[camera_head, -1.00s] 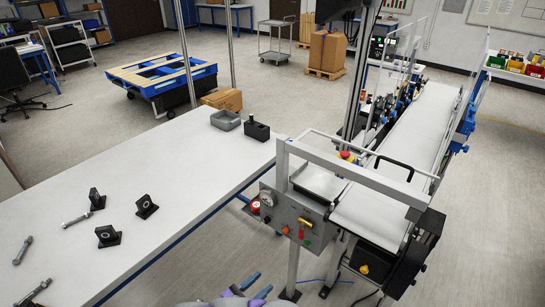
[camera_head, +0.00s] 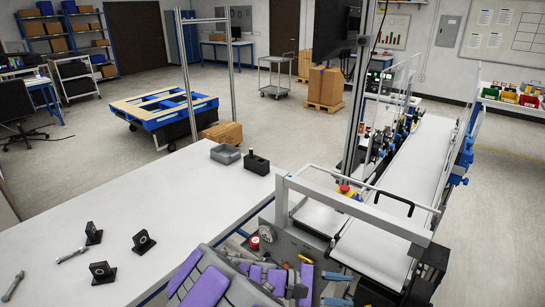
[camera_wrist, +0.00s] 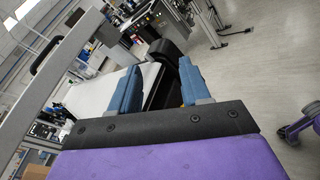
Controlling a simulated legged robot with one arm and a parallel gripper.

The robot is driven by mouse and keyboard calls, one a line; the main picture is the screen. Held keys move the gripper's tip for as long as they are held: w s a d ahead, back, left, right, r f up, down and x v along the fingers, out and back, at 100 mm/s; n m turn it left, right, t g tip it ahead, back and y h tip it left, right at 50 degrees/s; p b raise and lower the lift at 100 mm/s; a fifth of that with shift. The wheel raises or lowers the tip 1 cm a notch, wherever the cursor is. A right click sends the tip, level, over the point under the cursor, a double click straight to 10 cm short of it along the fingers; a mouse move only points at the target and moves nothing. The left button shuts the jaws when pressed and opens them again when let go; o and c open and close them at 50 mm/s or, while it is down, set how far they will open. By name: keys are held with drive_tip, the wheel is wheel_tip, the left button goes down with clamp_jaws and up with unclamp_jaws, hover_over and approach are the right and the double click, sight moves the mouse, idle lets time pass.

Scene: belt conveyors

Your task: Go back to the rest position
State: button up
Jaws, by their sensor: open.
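My gripper (camera_head: 338,289) shows at the bottom of the head view, at the end of my grey and purple arm. Past the fingers the wrist view shows the white belt, a black roller housing and the floor.
The white table (camera_head: 110,225) holds black bearing blocks (camera_head: 144,241), bolts (camera_head: 72,255), a grey bin (camera_head: 225,154) and a black holder (camera_head: 256,164). The belt conveyor (camera_head: 410,180), with its metal frame (camera_head: 352,206), stands at right.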

drive_tip(key=s+d+r+m+g+y, duration=0.2)
drive_tip(key=s+d+r+m+y, duration=0.15)
drive_tip(key=s, duration=0.35)
drive_tip(key=s+d+r+m+g+y, duration=0.2)
drive_tip(key=s+d+m+y, duration=0.15)
drive_tip(key=s, duration=0.25)
drive_tip(key=s+a+r+m+t+y, duration=0.1)
drive_tip(key=s+a+m+t+y, duration=0.2)
drive_tip(key=s+a+y, duration=0.6)
drive_tip(key=shift+s+a+r+m, duration=0.15)
drive_tip(key=shift+s+a+m, duration=0.4)
drive_tip(key=shift+s, duration=1.35)
